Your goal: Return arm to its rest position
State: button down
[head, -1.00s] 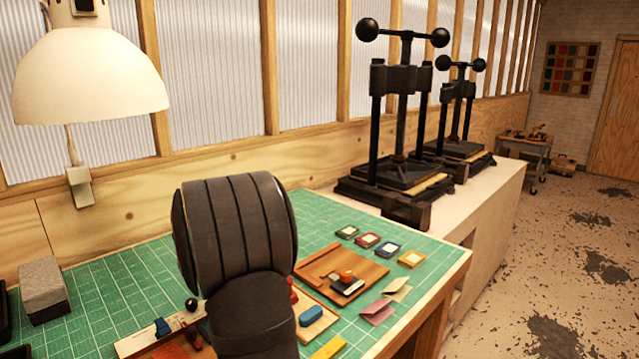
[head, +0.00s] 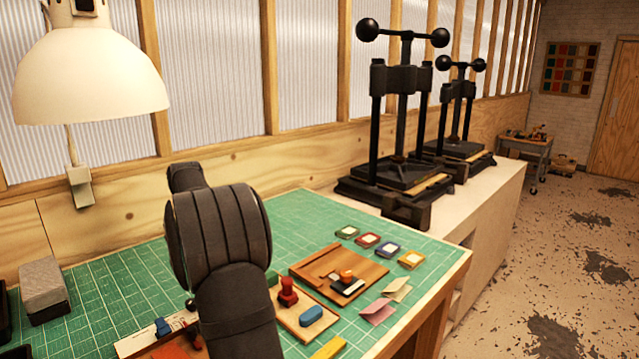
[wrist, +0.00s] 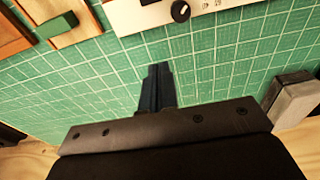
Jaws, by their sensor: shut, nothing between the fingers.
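My gripper (wrist: 158,85) shows in the wrist view as dark fingers pressed together, with nothing between them, over the bare green cutting mat (wrist: 100,75). In the head view my dark grey arm stands over the mat (head: 300,215) and hides part of it. The fingers do not show in the head view, so I cannot tell their exact height above the mat.
A red stamp (head: 288,291) and a blue block (head: 311,315) sit on a wooden tray. A wooden board (head: 360,265), small coloured pads and envelopes lie to the right. A grey block (head: 44,284) and lamp (head: 90,80) are at left; black presses (head: 400,130) stand behind.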

jog(key=shift+s+d+r, duration=0.1)
jog(key=shift+r, duration=0.95)
jog(key=c, duration=2)
grip_release()
jog(key=o, duration=1.4)
jog(key=s+r, duration=0.1)
jog(key=s, duration=0.2)
jog(key=s+a+r, duration=0.1)
jog(key=s+r, duration=0.1)
jog(key=s, duration=0.1)
jog(key=s+a+r, duration=0.1)
jog(key=s+r, duration=0.1)
jog(key=s, duration=0.1)
jog(key=shift+s, duration=0.3)
jog(key=o, duration=0.6)
jog(key=s+r, duration=0.3)
jog(key=s, duration=0.5)
jog(key=shift+s+d+g+h, duration=0.25)
jog(key=shift+g+h, duration=0.15)
notch_tip(320, 180, down, 10)
jog(key=shift+r, duration=0.15)
